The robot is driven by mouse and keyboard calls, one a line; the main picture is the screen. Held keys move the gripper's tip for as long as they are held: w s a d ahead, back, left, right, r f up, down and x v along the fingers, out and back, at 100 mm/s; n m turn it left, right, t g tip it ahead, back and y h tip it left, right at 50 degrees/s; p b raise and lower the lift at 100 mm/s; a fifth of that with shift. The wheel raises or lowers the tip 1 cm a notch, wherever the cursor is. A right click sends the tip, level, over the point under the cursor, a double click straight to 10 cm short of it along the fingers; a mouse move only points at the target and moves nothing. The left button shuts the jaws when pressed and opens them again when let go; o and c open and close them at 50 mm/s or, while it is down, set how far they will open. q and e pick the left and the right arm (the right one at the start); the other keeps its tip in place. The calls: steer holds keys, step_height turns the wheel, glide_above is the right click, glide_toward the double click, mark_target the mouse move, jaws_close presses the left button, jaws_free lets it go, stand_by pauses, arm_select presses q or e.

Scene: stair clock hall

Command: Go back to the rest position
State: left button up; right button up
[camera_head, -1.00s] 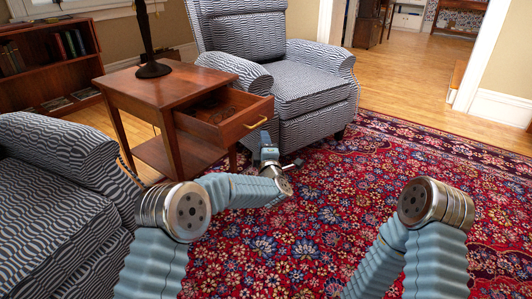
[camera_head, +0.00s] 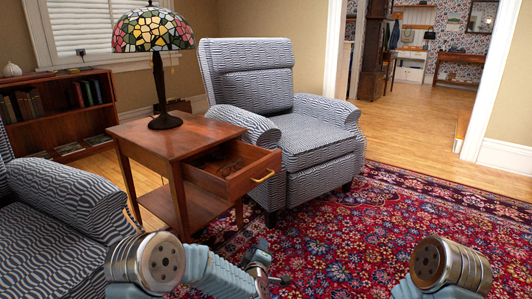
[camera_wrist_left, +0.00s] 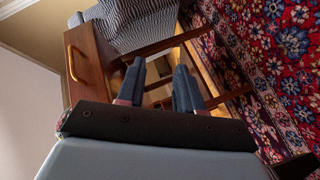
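My left gripper (camera_head: 261,248) shows low in the head view, in front of and below the open drawer (camera_head: 236,172) of the wooden side table (camera_head: 172,137), apart from it. In the left wrist view its two dark fingers (camera_wrist_left: 158,82) stand apart with nothing held between them. The drawer front with its brass handle (camera_wrist_left: 71,62) shows to their left in that view. My right arm (camera_head: 447,265) shows at the lower right of the head view, but its gripper is out of the picture.
A stained-glass lamp (camera_head: 153,30) stands on the side table. A patterned armchair (camera_head: 315,140) is behind the drawer; another armchair (camera_head: 65,205) is at the left. A bookcase (camera_head: 60,105) stands by the wall. The red rug (camera_head: 400,215) between the arms is clear.

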arm_select(q)
steer(key=s+a+f+m+g+h, duration=0.1)
steer(key=s+a+f+m+g, duration=0.25)
steer(key=s+f, duration=0.4)
steer(key=s+a+f+m+g, duration=0.2)
steer(key=s+a+f+g, duration=0.15)
steer(key=s+f, duration=0.4)
steer(key=s+a+f+m+g+h, duration=0.15)
steer(key=s+f+g, duration=0.3)
steer(key=s, duration=0.55)
steer(key=s+a+m+g+p, duration=0.2)
steer(key=s+m+g, duration=0.1)
steer(key=s, duration=0.9)
step_height(320, 180, up, 13)
steer(key=p, duration=1.3)
steer(key=shift+s+d+h, duration=0.15)
steer(key=shift+h, duration=0.2)
